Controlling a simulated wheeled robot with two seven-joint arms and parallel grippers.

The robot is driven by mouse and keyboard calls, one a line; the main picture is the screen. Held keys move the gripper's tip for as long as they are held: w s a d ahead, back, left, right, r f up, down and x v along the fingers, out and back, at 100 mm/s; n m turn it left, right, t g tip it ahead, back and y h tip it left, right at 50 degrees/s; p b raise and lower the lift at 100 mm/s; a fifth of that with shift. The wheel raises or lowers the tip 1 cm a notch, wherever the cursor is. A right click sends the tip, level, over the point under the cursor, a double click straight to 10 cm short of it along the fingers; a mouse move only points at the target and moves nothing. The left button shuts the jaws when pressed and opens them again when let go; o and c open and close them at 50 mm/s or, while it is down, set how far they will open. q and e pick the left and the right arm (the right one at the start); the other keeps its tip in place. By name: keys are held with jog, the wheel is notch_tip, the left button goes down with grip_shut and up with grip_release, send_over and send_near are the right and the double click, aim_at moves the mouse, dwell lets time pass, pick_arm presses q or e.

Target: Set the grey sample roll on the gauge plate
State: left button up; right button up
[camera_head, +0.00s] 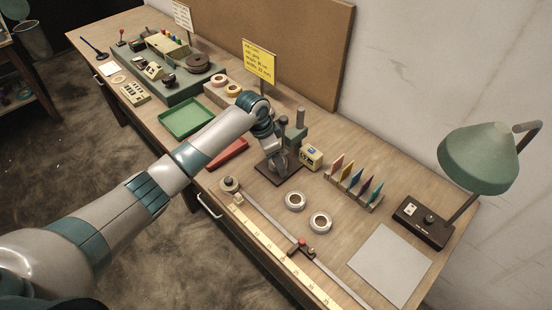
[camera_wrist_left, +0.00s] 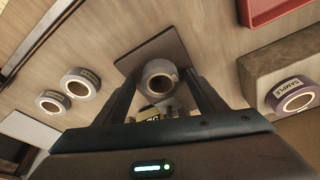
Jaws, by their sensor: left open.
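The dark gauge plate (camera_head: 268,175) lies mid-table, and its corner shows in the wrist view (camera_wrist_left: 165,46). A grey roll (camera_wrist_left: 159,79) with a pale core appears to rest flat on this plate. My left gripper (camera_head: 280,163) is over the plate, pointing down. In the wrist view its two fingers (camera_wrist_left: 161,82) stand open on either side of the roll, with small gaps. In the head view the gripper mostly hides this roll. My right gripper is not in view.
Two grey-white rolls (camera_head: 295,200) (camera_head: 320,222) lie right of the plate. A red tray (camera_head: 228,153) lies left. A roll labelled SAMPLE (camera_wrist_left: 297,96) sits on a block. A grey sheet (camera_head: 390,265) lies front right.

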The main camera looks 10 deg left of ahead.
pick_arm(q)
jog(key=b+v, duration=0.2)
jog(key=v, duration=1)
dwell(0.9)
